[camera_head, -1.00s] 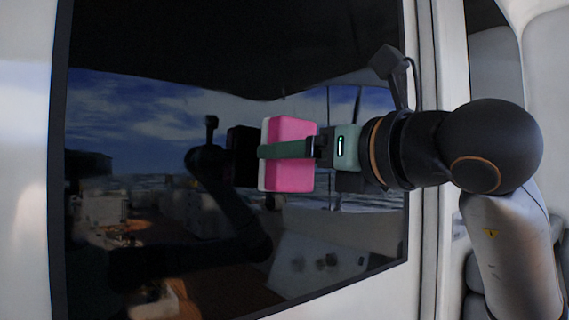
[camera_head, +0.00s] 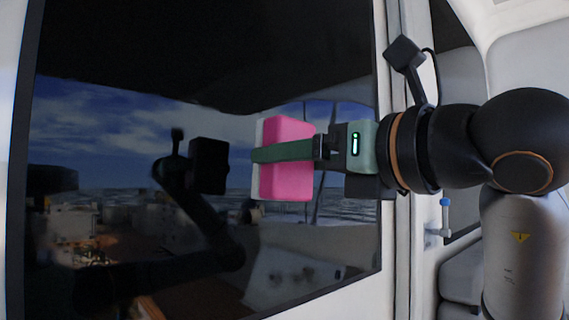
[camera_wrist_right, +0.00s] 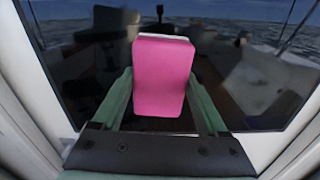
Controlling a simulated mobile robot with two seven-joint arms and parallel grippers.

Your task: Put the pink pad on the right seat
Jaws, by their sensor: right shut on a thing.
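The pink pad (camera_head: 288,183), with a pale backing along its left edge, is held in my right gripper (camera_head: 284,150). My right arm comes in from the right, and the green fingers lie along the pad's sides. The pad is in front of a dark glossy pane. In the right wrist view the pad (camera_wrist_right: 162,78) sits between the two green fingers of my right gripper (camera_wrist_right: 164,90), with its white far edge on top. The right seat cannot be made out in any view. My left gripper is not in view; a dark arm shape in the pane looks like a reflection.
The dark reflective pane (camera_head: 110,120) fills the left and middle of the head view, in a white wall. A white frame post (camera_head: 403,250) stands right of it. Beyond are a handle with a blue tip (camera_head: 445,215) and grey cushions (camera_head: 460,275).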

